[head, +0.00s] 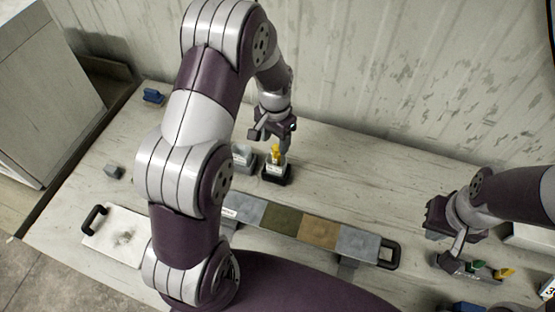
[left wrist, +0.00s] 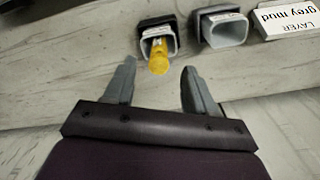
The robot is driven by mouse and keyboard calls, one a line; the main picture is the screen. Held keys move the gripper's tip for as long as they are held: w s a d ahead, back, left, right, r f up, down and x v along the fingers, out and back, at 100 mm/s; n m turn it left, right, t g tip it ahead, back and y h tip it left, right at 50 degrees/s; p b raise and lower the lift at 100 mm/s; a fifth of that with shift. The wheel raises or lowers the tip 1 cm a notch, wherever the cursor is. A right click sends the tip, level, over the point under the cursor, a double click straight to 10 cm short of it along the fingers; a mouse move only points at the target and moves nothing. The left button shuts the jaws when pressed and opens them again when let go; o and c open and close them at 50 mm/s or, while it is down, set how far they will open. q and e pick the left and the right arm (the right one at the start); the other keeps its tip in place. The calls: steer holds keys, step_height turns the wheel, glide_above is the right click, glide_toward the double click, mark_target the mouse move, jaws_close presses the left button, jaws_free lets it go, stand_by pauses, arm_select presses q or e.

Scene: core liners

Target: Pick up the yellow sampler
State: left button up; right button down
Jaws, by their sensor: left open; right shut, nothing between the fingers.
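The yellow sampler (head: 276,152) stands upright in a dark-rimmed holder (head: 276,176) near the middle of the table. In the left wrist view the yellow sampler (left wrist: 158,58) pokes out of its holder (left wrist: 157,30), beyond the fingertips and roughly between their lines. My left gripper (head: 275,138) is open and empty, just above and behind the sampler in the head view; its two fingers show apart in the left wrist view (left wrist: 157,75). My right gripper (head: 450,252) is shut and empty at the right, near a rack holding green and yellow pieces.
A grey holder (head: 243,158) stands just left of the sampler's holder. A long tray (head: 388,254) with coloured panels lies in front. A white board with a black handle (head: 95,220), a grey block (head: 114,171) and a blue object (head: 153,96) are at the left. A rack (head: 460,266) is at the right.

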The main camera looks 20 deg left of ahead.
mark_target(275, 148)
arm_select(q)
steer(key=shift+w+d+f+p, duration=0.1)
steer(key=shift+d+f+p, duration=0.1)
steer(key=shift+f+p, duration=0.35)
steer(key=shift+w+d+f+p, duration=0.1)
steer(key=shift+d+f+p, duration=0.15)
steer(key=shift+f, duration=0.4)
steer(key=f, duration=0.2)
steer(key=shift+s+a+f+p, duration=0.25)
steer(key=shift+a+f+p, duration=0.1)
steer(key=shift+f+p, duration=0.05)
steer(key=shift+a+f, duration=0.15)
steer(key=shift+f, duration=0.15)
steer(key=shift+d, duration=0.2)
steer(key=c, duration=0.5)
steer(key=shift+w, duration=0.1)
jaws_close()
arm_select(e)
steer(key=shift+w+d+r, duration=0.15)
steer(key=shift+d+r, duration=0.05)
steer(key=shift+r, duration=0.9)
arm_select(q)
steer(key=shift+a, duration=0.1)
